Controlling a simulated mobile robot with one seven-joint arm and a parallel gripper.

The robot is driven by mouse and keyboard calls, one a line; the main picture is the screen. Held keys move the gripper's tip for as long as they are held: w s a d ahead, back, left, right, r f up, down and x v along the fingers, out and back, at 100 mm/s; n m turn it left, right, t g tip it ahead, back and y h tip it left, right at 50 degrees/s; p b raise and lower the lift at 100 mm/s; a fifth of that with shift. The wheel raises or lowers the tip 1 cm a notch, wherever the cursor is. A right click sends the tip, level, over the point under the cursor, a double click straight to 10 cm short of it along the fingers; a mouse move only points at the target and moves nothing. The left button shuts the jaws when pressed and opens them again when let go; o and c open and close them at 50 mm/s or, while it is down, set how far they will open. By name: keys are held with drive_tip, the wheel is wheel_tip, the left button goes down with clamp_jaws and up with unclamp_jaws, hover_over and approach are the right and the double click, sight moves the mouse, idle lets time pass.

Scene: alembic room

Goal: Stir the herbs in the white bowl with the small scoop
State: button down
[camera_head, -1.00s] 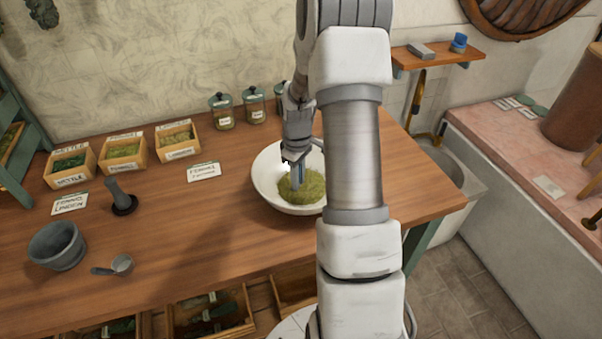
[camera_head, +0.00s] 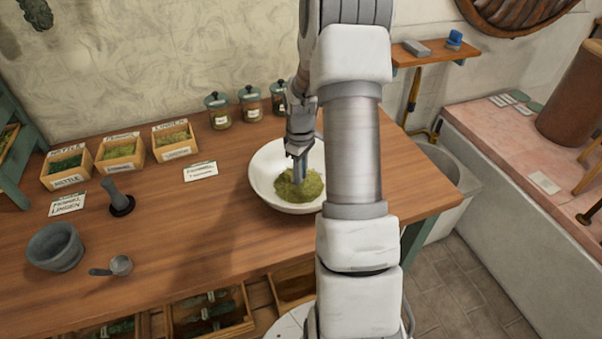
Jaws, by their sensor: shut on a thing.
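The white bowl (camera_head: 258,184) stands on the wooden table, partly hidden behind my arm. A heap of green herbs (camera_head: 312,190) lies in it. My gripper (camera_head: 299,150) points down over the bowl, shut on a slim grey tool (camera_head: 299,172). The tool's lower end meets the herbs, so its tip is hidden and I cannot tell whether it is a scoop. A small grey scoop (camera_head: 120,265) lies on the table at the front left, apart from my gripper, its handle pointing left.
Labelled herb boxes (camera_head: 122,153) and lidded jars (camera_head: 250,105) line the back. The table's front middle is clear.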

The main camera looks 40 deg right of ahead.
wheel_tip(320, 180, up, 10)
drive_tip(key=p, duration=0.7)
drive_tip(key=shift+r, duration=0.25)
